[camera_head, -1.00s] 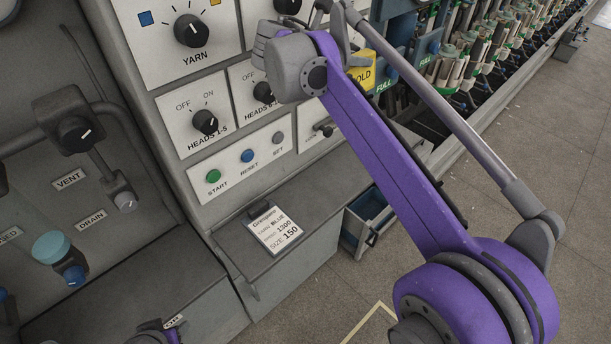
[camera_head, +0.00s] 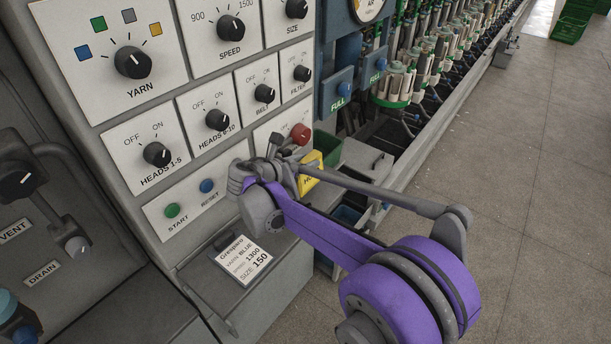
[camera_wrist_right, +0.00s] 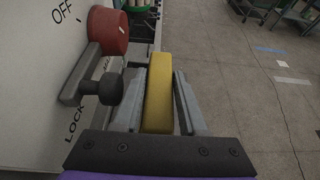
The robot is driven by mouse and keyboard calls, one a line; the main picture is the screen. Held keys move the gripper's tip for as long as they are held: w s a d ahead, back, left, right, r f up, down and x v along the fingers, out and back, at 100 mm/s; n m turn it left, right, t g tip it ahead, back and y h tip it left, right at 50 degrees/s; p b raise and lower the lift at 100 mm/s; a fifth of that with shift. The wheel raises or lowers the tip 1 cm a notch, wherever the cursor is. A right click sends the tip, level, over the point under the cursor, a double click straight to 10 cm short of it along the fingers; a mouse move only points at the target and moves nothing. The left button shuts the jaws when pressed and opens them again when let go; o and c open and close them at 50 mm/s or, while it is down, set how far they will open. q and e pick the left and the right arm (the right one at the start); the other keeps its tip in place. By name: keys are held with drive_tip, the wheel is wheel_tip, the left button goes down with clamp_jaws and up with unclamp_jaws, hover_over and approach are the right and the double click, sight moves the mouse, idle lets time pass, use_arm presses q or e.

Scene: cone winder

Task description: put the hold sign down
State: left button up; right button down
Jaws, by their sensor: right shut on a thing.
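The yellow hold sign (camera_head: 311,174) is in my right gripper (camera_head: 300,172), in front of the lower right corner of the control panel. The arm and gripper cover part of the sign, so only a bit of its lettering shows. In the right wrist view the sign (camera_wrist_right: 158,95) stands edge-on between the two grey fingers (camera_wrist_right: 157,108), and the gripper is shut on it. What lies directly beneath the sign is hidden. My left gripper is not in view.
A red knob (camera_head: 300,134) and a black-knobbed lever (camera_wrist_right: 110,88) are close beside the gripper. A ledge below the panel carries a yarn card (camera_head: 241,260). A green bin (camera_head: 328,146) and an open blue drawer (camera_head: 347,214) are beyond the gripper. Open floor lies right.

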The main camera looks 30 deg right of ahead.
sight(306, 174)
drive_tip(key=shift+f, duration=2.4)
drive_tip(key=shift+c, duration=2.2)
unclamp_jaws()
drive_tip(key=v, duration=1.2)
drive_tip(key=s+d+f+m+g+y, duration=0.15)
drive_tip(key=s+f+m+y, duration=0.45)
drive_tip(key=s+m, duration=0.6)
drive_tip(key=s+a+f+m+y, duration=0.3)
drive_tip(key=s+m, duration=0.2)
drive_tip(key=s, duration=0.1)
drive_tip(key=s+a+f+m+t+y, duration=0.1)
drive_tip(key=s+a+f+m+y, duration=0.2)
drive_tip(key=s, duration=0.4)
drive_tip(key=f+m, duration=0.1)
drive_tip(key=m, duration=0.1)
drive_tip(key=shift+a+m+y+b, duration=0.15)
drive_tip(key=shift+m+y+b, duration=0.15)
drive_tip(key=shift+b, duration=0.05)
